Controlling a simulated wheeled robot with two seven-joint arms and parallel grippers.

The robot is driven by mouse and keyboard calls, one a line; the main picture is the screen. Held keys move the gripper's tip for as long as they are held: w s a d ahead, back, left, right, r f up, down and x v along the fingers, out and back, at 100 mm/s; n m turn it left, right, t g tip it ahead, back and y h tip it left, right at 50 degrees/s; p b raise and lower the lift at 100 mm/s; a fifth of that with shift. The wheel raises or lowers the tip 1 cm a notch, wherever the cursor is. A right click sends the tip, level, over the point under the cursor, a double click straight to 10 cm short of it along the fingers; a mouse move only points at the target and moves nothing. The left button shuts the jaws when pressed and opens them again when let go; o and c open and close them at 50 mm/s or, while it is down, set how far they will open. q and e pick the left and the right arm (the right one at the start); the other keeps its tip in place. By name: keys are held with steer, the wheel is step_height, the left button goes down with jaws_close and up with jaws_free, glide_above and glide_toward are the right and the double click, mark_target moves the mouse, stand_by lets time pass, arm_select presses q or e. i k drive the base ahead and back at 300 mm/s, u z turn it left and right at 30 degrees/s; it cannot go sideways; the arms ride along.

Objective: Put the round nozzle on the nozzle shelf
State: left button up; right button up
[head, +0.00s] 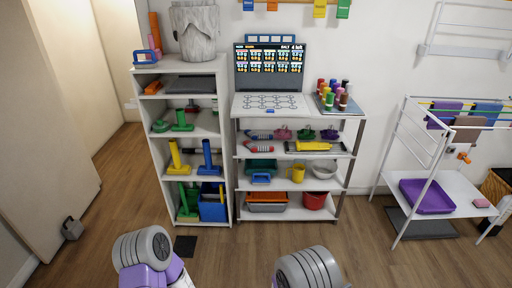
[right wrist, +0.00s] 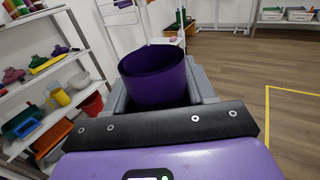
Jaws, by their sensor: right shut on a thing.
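My right gripper (right wrist: 160,84) is shut on a purple, round, hollow piece (right wrist: 158,78), which I take to be the round nozzle. Its open rim faces up in the right wrist view, with a grey finger on each side. In the head view neither gripper shows. No label marks which is the nozzle shelf.
A drying rack (head: 405,165) with a purple tray (head: 426,196) stands right. A dark weight (head: 72,228) sits on the floor at left. Floor before the shelves is mostly clear.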

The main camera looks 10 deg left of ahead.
mark_target(199, 123)
steer(key=z, duration=0.05)
steer(key=i, duration=1.65)
steer(key=u, duration=0.5)
